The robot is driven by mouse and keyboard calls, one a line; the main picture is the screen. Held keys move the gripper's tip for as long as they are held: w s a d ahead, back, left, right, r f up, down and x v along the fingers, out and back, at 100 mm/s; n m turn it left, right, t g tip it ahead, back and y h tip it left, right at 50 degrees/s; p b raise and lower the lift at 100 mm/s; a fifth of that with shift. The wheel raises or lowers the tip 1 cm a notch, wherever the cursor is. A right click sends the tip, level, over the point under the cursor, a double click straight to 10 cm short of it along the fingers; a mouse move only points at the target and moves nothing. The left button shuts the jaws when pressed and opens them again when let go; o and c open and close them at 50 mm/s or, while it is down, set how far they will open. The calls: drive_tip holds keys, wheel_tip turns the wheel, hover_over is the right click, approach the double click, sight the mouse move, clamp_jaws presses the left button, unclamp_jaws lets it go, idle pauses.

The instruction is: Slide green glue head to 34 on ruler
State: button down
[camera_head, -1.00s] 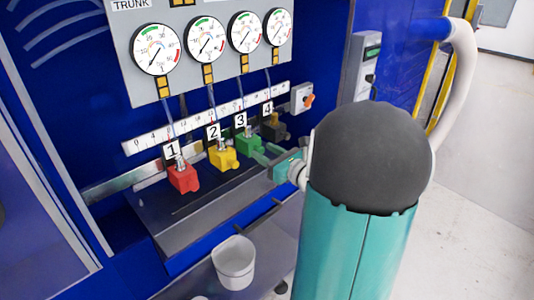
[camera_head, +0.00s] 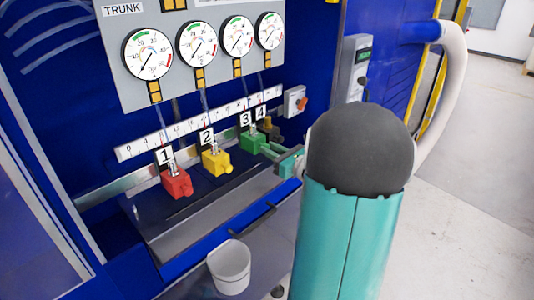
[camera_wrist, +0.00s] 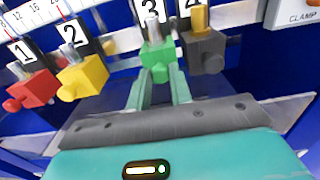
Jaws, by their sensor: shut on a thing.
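The green glue head (camera_head: 251,142), labelled 3, sits on the rail below the white ruler (camera_head: 127,152). It is close beside the dark grey head (camera_head: 272,130), labelled 4. In the wrist view the green head (camera_wrist: 157,58) stands between the two fingers, and the grey head (camera_wrist: 205,52) is just right of it. My gripper (camera_head: 274,152) is shut on the green head's front part; its fingers (camera_wrist: 158,90) also show in the wrist view. My arm covers nothing of the ruler, but its small numbers near head 3 are too small to read.
The yellow head (camera_head: 216,164), labelled 2, and the red head (camera_head: 176,184), labelled 1, stand to the left on the same rail. A white bucket (camera_head: 229,268) hangs below.

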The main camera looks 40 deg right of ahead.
drive_tip(key=c, duration=1.3)
unclamp_jaws()
drive_tip(key=shift+o, duration=0.2)
drive_tip(key=s, duration=1.4)
drive_tip(key=shift+d, duration=0.15)
drive_tip(key=shift+w, duration=0.1)
